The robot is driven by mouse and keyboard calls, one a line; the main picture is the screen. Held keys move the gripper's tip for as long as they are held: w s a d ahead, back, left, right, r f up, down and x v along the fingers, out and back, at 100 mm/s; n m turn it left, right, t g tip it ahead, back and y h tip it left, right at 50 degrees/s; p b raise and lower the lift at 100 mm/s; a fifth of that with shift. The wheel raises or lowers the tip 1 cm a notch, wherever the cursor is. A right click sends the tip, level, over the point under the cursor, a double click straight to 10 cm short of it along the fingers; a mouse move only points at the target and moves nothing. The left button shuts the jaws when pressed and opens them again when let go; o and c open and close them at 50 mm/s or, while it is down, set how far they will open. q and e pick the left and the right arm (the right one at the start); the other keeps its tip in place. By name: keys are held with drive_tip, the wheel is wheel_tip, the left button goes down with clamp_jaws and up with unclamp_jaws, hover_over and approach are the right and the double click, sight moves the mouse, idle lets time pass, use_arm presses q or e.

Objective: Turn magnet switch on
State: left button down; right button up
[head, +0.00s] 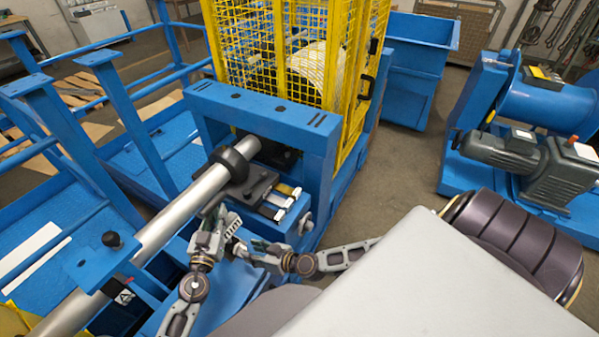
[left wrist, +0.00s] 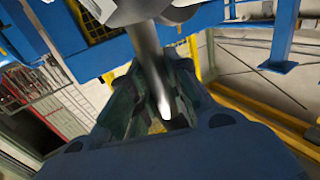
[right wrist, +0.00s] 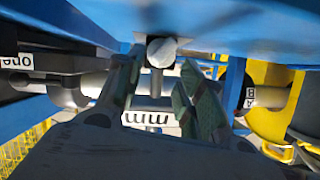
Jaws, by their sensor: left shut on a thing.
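My left gripper (head: 214,214) is just below the dark collar on the long grey shaft. In the left wrist view its fingers (left wrist: 160,105) are shut on a dark grey lever-like bar (left wrist: 147,50), which runs down between them. My right gripper (head: 236,245) is lower and to the right, close beside the left one. In the right wrist view its fingers (right wrist: 160,95) are apart, with a gap between them. A grey round-ended pin (right wrist: 161,52) shows above that gap; I cannot tell whether a finger touches it. I cannot identify the magnet switch for certain.
The long grey shaft (head: 180,208) with its dark collar (head: 232,165) crosses at the left. The blue machine frame (head: 258,108) and yellow mesh cage (head: 245,45) stand ahead. A motor unit (head: 500,152) stands at right. Bare floor (head: 390,165) lies between.

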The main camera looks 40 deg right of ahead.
drive_tip(key=v, duration=0.9)
drive_tip(key=shift+s+a+f+n+g+y, duration=1.25)
drive_tip(key=shift+s+a+n+g+y, duration=0.55)
drive_tip(key=shift+s+a+n+g, duration=0.8)
drive_tip(key=s+d+f+n+g+h, duration=0.2)
drive_tip(key=s+d+f+n+h, duration=0.2)
drive_tip(key=f+n, duration=0.5)
drive_tip(key=shift+s+d+f+g, duration=0.3)
drive_tip(key=shift+s+d+f, duration=0.4)
drive_tip(key=shift+d, duration=0.6)
